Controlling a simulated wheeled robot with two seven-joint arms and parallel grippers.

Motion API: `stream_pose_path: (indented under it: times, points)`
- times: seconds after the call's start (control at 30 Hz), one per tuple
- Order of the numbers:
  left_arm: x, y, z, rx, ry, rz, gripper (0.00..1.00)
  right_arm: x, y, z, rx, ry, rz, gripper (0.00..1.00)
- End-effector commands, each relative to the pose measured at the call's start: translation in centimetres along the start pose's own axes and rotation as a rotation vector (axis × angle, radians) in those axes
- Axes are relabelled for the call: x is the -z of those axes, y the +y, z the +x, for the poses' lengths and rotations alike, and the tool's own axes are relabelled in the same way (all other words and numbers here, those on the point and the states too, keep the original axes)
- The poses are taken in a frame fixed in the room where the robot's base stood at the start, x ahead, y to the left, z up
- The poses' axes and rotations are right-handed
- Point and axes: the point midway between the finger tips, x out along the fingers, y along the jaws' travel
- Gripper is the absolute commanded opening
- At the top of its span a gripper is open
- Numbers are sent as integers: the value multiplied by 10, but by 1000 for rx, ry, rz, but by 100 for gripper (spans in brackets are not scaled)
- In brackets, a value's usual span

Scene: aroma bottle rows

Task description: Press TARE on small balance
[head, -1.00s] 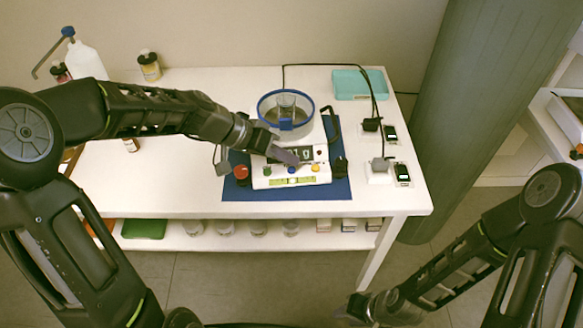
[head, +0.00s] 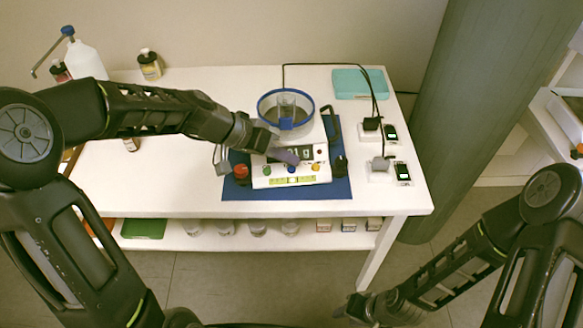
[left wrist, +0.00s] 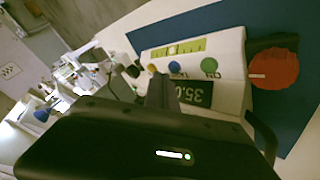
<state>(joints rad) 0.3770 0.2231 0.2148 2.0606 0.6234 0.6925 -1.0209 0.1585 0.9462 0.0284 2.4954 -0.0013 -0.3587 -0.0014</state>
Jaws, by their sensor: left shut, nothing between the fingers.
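The small balance (head: 262,182) stands on a blue mat on the table, with a blue-rimmed round pan shield (head: 272,117) and a glass beaker inside. Its front carries a green, a blue (head: 291,169) and a yellow button.
A red knob (head: 241,172) sits left of the balance. Black cables run to two small devices (head: 402,172) on the right. A teal tray (head: 358,83) is behind. Bottles (head: 150,66) stand at the back left.

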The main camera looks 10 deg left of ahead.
Motion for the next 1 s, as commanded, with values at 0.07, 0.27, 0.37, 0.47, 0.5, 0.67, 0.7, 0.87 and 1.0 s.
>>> stream_pose_path:
  times: [0.07, 0.27, 0.37, 0.47, 0.5, 0.67, 0.7, 0.87, 1.0]
  points:
    - [-2, -2, 3, 0, 0, 1, 0, 0, 2, 6, 0, 0, 0, 36]
    - [-4, -4, 5, 0, 0, 1, 0, 0, 4, 11, 0, 0, 0, 36]
    - [-3, -3, 5, 0, 0, 1, 0, 0, 4, 10, 0, 0, 0, 36]
    - [-3, -3, 4, 0, 0, 0, 0, 0, 4, 10, 0, 0, 0, 36]
    - [-3, -3, 4, 0, 0, 0, 0, 0, 4, 10, 0, 0, 0, 36]
    - [-3, -4, 5, 0, 0, 0, 0, 0, 4, 10, 0, 0, 0, 36]
    - [-4, -4, 5, 0, 0, 0, 0, 0, 4, 11, 0, 0, 0, 36]
    - [-4, -4, 6, 0, 0, 0, 0, 0, 5, 12, 0, 0, 0, 36]
    - [-5, -5, 7, 0, 0, 0, 0, 0, 6, 14, 0, 0, 0, 36]
